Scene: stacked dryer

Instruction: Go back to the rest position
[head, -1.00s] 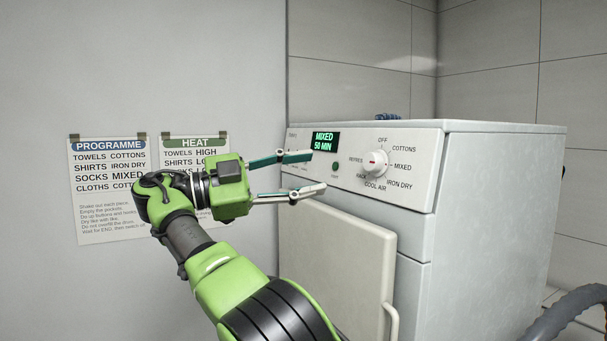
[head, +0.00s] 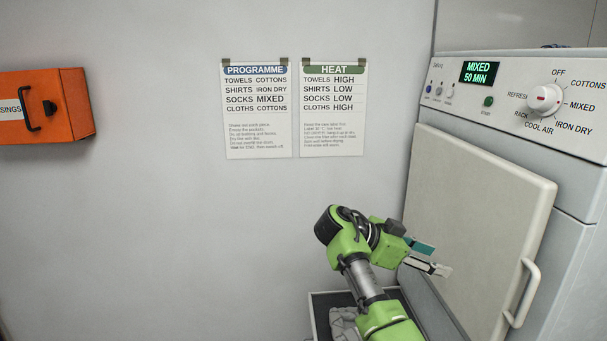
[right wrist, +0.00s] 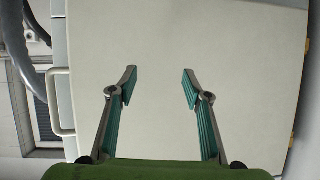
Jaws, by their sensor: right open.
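My right gripper (head: 430,258) is low in the head view, in front of the dryer's pale door (head: 470,190). In the right wrist view its two fingers (right wrist: 160,88) are apart with nothing between them, and the door panel (right wrist: 165,40) fills the background. The dryer (head: 570,150) stands at the right. Its display (head: 480,72) reads MIXED 50 MIN, and the white dial (head: 543,98) has a red mark. The door looks closed, with its handle (head: 525,292) at the right edge. My left gripper is not in view.
A PROGRAMME sheet (head: 256,140) and a HEAT sheet (head: 333,140) hang on the wall. An orange box (head: 70,105) with a black handle is on the wall at the left. A grey container (head: 320,305) with cloth in it is below my right arm.

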